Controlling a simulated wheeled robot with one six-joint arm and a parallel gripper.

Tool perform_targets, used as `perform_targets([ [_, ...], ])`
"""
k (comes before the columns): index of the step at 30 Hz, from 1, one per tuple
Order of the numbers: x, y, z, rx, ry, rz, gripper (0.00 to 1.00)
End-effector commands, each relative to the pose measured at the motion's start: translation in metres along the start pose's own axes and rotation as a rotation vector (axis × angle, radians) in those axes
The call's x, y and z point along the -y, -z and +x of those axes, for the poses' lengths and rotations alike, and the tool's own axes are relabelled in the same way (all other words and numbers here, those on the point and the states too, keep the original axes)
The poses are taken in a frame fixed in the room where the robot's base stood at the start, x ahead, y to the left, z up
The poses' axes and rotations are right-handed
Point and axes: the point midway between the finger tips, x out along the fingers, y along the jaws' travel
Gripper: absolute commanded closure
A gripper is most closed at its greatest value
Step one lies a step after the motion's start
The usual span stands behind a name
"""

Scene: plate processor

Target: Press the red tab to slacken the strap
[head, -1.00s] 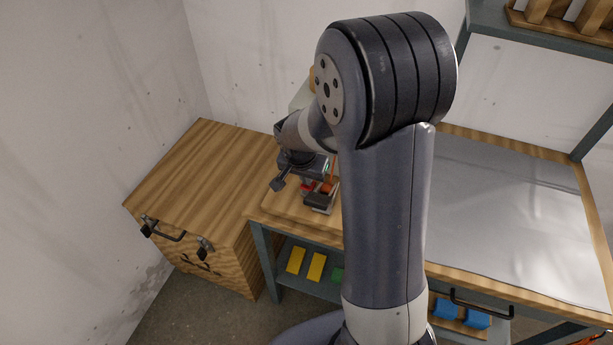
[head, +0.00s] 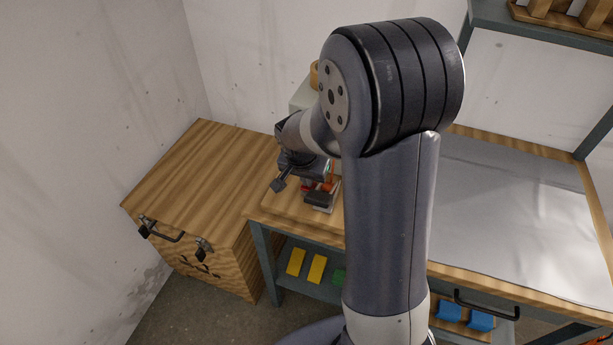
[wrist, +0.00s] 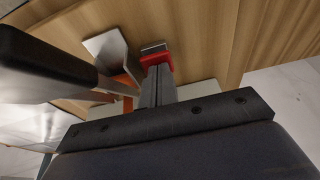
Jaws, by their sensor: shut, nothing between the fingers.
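The red tab (wrist: 156,61) sits at the tips of my gripper (wrist: 157,72) in the wrist view, in front of a small grey metal plate. My gripper is shut and empty, its fingers side by side, with the tips at or against the tab; I cannot tell whether they press it. In the head view a bit of the red tab (head: 306,189) shows just below my wrist. The orange strap (wrist: 127,80) runs beside the fingers and partly behind them. It shows as an orange patch in the head view (head: 328,187).
A dark block (head: 320,198) of the device stands close to the fingers; a long black part (wrist: 40,55) is near at left in the wrist view. A wooden chest (head: 195,175) stands left of the bench. A grey sheet (head: 500,215) covers the bench's right side.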

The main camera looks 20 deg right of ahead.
Motion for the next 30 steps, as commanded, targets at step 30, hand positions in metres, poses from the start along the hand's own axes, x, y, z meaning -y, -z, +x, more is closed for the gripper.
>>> perform_targets([
  [30,-0.002,0.017,-0.131,-0.01,0.006,0.001,1.0],
])
